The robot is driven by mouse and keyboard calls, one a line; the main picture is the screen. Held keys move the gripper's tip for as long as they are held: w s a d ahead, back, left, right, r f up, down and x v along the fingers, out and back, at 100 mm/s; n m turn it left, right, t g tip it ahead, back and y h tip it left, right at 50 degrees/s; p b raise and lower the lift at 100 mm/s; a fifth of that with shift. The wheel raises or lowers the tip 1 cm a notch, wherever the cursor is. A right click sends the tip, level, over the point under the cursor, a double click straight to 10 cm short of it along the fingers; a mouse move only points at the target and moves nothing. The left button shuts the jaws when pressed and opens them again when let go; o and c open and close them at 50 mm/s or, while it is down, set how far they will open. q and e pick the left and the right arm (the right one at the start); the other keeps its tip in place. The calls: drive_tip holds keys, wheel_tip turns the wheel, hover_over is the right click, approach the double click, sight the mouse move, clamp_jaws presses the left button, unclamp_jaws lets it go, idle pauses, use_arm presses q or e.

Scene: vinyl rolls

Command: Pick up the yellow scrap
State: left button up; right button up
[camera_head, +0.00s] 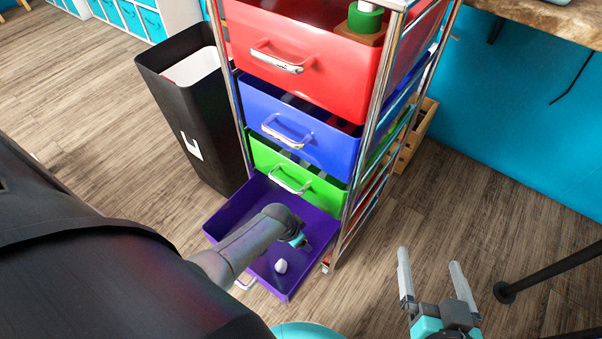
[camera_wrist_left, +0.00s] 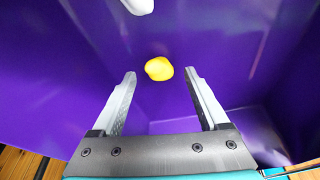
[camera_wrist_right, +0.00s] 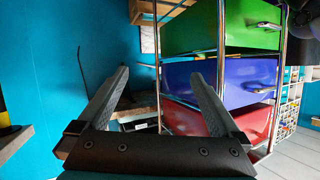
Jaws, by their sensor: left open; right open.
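The yellow scrap (camera_wrist_left: 159,68) is a small rounded piece lying in the purple drawer (camera_wrist_left: 60,95), seen in the left wrist view. My left gripper (camera_wrist_left: 163,80) is open, and the scrap shows between and slightly beyond its fingertips, with nothing held. In the head view my left arm reaches down into the purple drawer (camera_head: 227,215), the lowest one, which is pulled out; the scrap is hidden there. My right gripper (camera_head: 430,275) is open and empty over the floor to the right of the cart.
A white piece (camera_head: 281,266) lies in the same drawer; it also shows in the left wrist view (camera_wrist_left: 138,5). Above are green (camera_head: 330,195), blue (camera_head: 325,140) and red (camera_head: 340,80) drawers in a chrome-framed cart. A black bin (camera_head: 190,110) stands left of it.

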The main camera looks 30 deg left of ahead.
use_arm(q)
drive_tip(key=shift+w+f+b, duration=0.15)
drive_tip(key=shift+f+b, duration=0.25)
drive_tip(key=shift+f, duration=0.15)
drive_tip(key=shift+w+f, duration=0.1)
drive_tip(key=shift+f, duration=0.15)
use_arm(e)
drive_tip(key=shift+s+a+r+m+t+y, duration=0.2)
drive_tip(key=shift+a+r+t+y, duration=0.2)
drive_tip(key=shift+t, duration=0.25)
drive_tip(key=shift+s+a+r+m+t+y, duration=0.15)
drive_tip(key=shift+a+r+t+y, duration=0.15)
drive_tip(key=shift+a+r+t, duration=0.25)
drive_tip(key=shift+d+f, duration=0.1)
drive_tip(key=shift+f, duration=0.05)
use_arm(q)
clamp_jaws()
